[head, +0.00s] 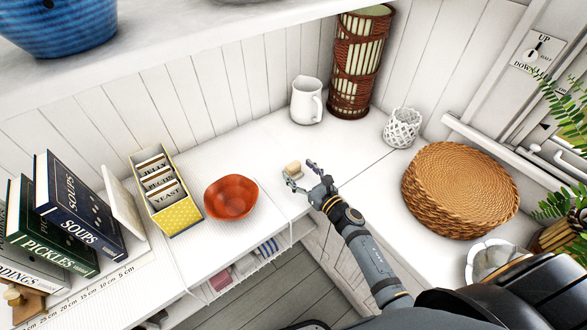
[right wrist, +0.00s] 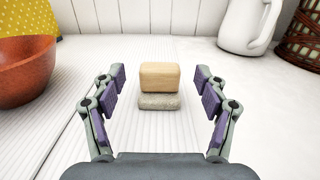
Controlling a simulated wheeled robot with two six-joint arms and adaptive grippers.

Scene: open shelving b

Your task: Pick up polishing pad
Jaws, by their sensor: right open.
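The polishing pad (right wrist: 159,84) is a small block with a pale wooden top and a grey lower layer. It rests on the white counter, and in the head view the pad (head: 293,169) lies between the bowl and the white pitcher. My right gripper (head: 301,177) is open at the pad. In the right wrist view the open fingers of my right gripper (right wrist: 160,88) stand to the left and right of the pad, with gaps on both sides. The pad is a little ahead of the fingers, and they do not touch it. My left gripper is not in view.
An orange-red bowl (head: 231,198) and a yellow card box (head: 166,192) stand left of the pad. A white pitcher (head: 306,101), a tall woven basket (head: 359,65) and a white lattice cup (head: 402,128) stand behind and right. Wicker mats (head: 459,190) lie right. The counter's front edge is near.

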